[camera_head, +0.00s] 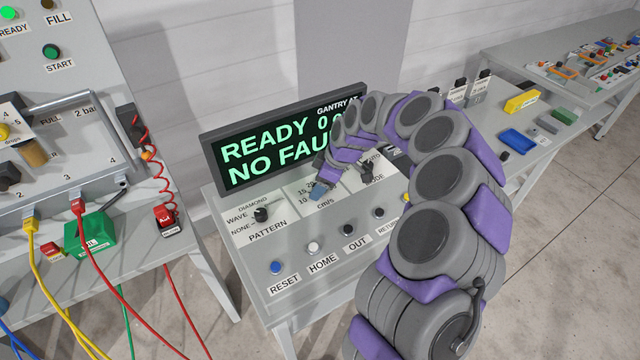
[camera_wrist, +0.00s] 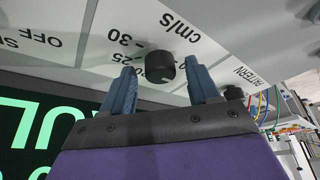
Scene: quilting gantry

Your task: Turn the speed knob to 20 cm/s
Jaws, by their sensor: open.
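The black speed knob (camera_wrist: 160,67) sits on the pale panel by the "cm/s" label in the wrist view, which shows the panel upside down. Scale marks 30 and 25 are readable beside it; others are partly covered. I cannot tell clearly where its pointer stands. My gripper (camera_wrist: 159,68) is open, with one blue finger on each side of the knob and visible gaps between. In the head view my gripper (camera_head: 318,190) is over the cm/s dial and hides the knob there.
The pattern knob (camera_head: 261,214) is left of the dial, and the mode knob (camera_head: 367,172) is right. Buttons, including blue RESET (camera_head: 276,267) and white HOME (camera_head: 313,247), line the front. The display (camera_head: 285,140) stands behind, reading READY and NO FAU, partly covered by my arm.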

